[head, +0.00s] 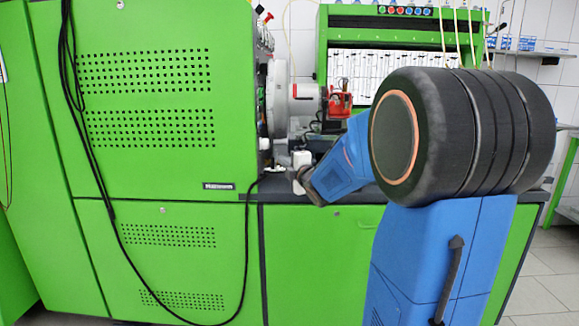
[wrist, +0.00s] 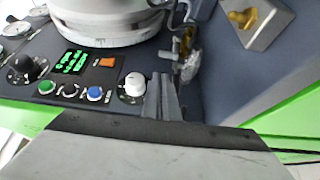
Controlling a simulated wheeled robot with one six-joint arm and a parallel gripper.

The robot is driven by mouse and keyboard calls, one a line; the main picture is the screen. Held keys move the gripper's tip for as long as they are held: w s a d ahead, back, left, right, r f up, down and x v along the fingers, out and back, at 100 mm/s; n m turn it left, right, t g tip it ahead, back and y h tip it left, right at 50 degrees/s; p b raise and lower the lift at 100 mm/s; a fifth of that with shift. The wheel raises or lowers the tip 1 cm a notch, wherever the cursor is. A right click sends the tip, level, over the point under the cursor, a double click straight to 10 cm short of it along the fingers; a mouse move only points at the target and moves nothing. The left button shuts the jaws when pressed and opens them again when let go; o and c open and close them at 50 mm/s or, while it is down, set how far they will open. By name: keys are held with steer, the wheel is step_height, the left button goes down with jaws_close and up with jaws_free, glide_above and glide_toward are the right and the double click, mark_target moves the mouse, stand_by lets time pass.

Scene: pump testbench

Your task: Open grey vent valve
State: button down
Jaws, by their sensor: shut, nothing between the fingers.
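My gripper (wrist: 163,95) shows in the wrist view with its two grey fingers shut together and empty. The fingers stand over the edge of the dark bench panel. A grey lever-like part with a brass-coloured fitting (wrist: 187,62) is just to the right of and beyond the fingertips; it looks like the grey vent valve, but I cannot tell its position. A light grey-white knob (wrist: 133,86) is just left of the fingers. In the head view my wrist end is low beside the green machine, and the valve cannot be made out there.
Left of the knob are a green display (wrist: 72,62), an orange switch (wrist: 107,62), a blue button (wrist: 94,93), a green button (wrist: 47,87) and a black knob (wrist: 22,68). A large white round housing (wrist: 105,22) stands behind. A metal block with a brass fitting (wrist: 243,20) is at right.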

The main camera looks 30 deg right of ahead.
steer(key=w, duration=0.7)
steer(key=w+d, duration=0.1)
steer(key=w, duration=0.2)
steer(key=shift+w, duration=0.25)
steer(key=shift+s+d, duration=0.2)
steer(key=shift+d, duration=0.05)
steer(key=shift+s+d, duration=0.35)
steer(key=shift+d, duration=0.3)
steer(key=shift+s+d, duration=0.3)
steer(key=shift+d, duration=0.3)
steer(key=shift+s+d, duration=0.15)
steer(key=shift+d, duration=0.55)
steer(key=shift+s+d, duration=0.1)
steer(key=shift+d, duration=0.7)
steer(key=shift+s, duration=0.15)
steer(key=s+a, duration=0.1)
steer(key=s, duration=1.6)
steer(key=shift+a, duration=0.35)
